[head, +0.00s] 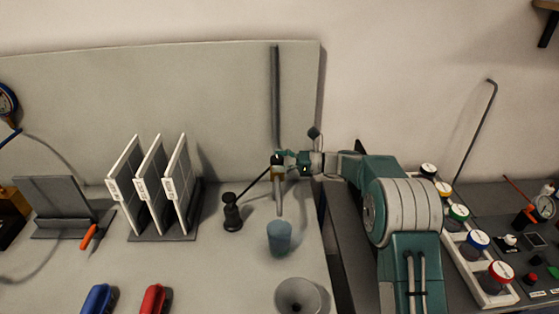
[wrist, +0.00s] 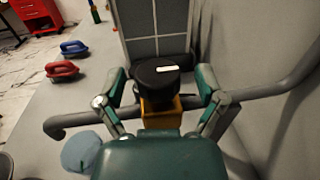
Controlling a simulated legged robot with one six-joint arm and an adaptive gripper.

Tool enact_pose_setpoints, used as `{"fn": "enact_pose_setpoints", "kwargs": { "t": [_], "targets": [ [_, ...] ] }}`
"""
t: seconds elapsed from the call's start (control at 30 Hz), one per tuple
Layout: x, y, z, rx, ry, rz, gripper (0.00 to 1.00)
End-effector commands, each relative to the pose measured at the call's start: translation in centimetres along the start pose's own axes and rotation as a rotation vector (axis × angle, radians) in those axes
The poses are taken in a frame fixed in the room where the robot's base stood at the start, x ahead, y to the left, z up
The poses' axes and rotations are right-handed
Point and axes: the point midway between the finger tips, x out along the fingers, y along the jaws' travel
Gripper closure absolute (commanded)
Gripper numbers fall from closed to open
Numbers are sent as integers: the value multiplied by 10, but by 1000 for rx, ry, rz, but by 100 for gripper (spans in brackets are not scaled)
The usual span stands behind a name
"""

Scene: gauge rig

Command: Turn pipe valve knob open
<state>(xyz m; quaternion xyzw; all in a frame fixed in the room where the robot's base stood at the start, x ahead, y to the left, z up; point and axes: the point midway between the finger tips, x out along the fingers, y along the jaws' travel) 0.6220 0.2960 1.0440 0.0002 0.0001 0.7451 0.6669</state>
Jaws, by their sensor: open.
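The valve knob (wrist: 157,73) is black and round with a white mark on top, above a yellow valve body (wrist: 160,108) on a grey pipe (wrist: 270,88). In the wrist view my gripper (wrist: 162,80) is open, with one green finger on each side of the knob. I cannot tell whether either finger touches it. In the head view my gripper (head: 291,159) reaches the pipe (head: 276,100) from the right, at the dark knob (head: 277,159), which is small and partly hidden there.
A blue cup (head: 279,238) stands below the pipe's lower end. A grey funnel-like piece (head: 297,296) is in front. A black stand with a rod (head: 232,212) and a rack of white panels (head: 160,237) are left. A strip of coloured knobs (head: 466,250) is right of my arm.

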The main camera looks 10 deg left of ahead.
Motion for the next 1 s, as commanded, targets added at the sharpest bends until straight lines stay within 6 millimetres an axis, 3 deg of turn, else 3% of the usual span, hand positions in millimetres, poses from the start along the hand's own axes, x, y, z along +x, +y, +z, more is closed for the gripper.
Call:
{"fn": "enact_pose_setpoints", "kwargs": {
  "t": [0.17, 0.6, 0.8, 1.0],
  "targets": [
    [-19, -1, 0, 0, 0, -4, 12],
    [-105, -2, -2, 2, -1, -4, 12],
    [-122, -1, -1, 0, -1, -2, 12],
    [-123, -1, -1, 1, -1, -2, 12]
  ]
}}
